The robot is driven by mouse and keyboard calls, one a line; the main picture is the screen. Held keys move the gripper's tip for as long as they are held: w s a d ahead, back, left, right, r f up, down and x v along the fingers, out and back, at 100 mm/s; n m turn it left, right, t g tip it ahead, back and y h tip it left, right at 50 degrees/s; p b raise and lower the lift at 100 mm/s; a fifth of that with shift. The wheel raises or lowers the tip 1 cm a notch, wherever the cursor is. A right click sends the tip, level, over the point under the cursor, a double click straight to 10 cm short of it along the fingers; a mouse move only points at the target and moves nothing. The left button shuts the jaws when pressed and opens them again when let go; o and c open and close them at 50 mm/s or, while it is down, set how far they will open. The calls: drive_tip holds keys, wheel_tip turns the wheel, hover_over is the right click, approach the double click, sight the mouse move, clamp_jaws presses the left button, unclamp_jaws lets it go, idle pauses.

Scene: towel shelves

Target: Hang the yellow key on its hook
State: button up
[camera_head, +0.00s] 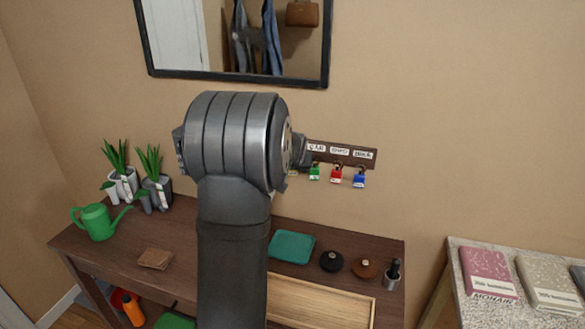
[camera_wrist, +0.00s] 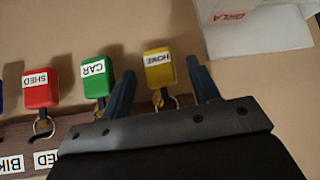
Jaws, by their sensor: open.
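The yellow key tag (camera_wrist: 159,70), labelled HOME, shows in the wrist view, which is upside down. It sits between the two spread fingers of my gripper (camera_wrist: 163,88), with a visible gap on each side. A brassy piece below the tag in the picture goes behind my gripper's body, so its hook is hidden. The key rack (camera_head: 368,163) is on the wall in the head view, its left end behind my arm. Only a yellow sliver beside my arm shows there.
Green (camera_head: 314,172), red (camera_head: 336,174) and blue (camera_head: 359,179) key tags hang from the rack. The green CAR tag (camera_wrist: 96,77) is close beside one finger. White papers (camera_wrist: 250,25) are near the other. Below is a table (camera_head: 110,255) with plants, a wooden tray (camera_head: 320,300) and small items.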

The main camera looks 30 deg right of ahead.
drive_tip(key=shift+r, duration=0.1)
drive_tip(key=v, duration=1.7)
drive_tip(key=shift+s+a, duration=0.15)
drive_tip(key=shift+s, duration=0.05)
drive_tip(key=shift+w, duration=0.1)
drive_tip(key=x, duration=1.7)
drive_tip(key=shift+w, duration=0.15)
